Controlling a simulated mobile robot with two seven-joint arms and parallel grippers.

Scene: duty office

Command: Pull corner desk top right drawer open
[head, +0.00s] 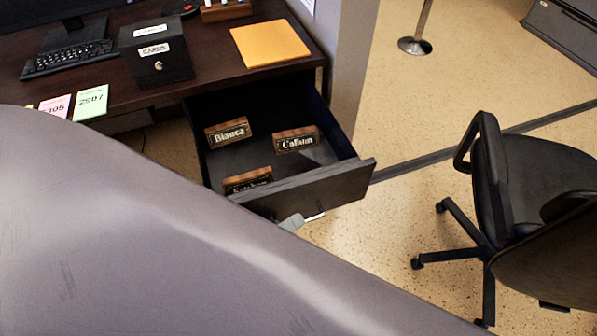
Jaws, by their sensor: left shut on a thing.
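The corner desk (215,82) has a dark top and stands at the upper left. Its top right drawer (340,178) is pulled well out, with its inside showing. Wooden name plates lie in it, among them "Bianca" (228,133) and "Calhun" (296,139); a third (247,181) is partly hidden behind the drawer front. A small part of my left gripper (293,222) shows just under the drawer front, at the silver handle (315,216). It is shut on the handle; its fingertips are mostly hidden. My right gripper is not in view.
A black office chair (530,190) stands on the floor to the right, apart from the drawer. A stanchion base (414,46) stands farther back. A black box (155,62), keyboard (68,59) and orange envelope (270,43) lie on the desk. Floor between drawer and chair is clear.

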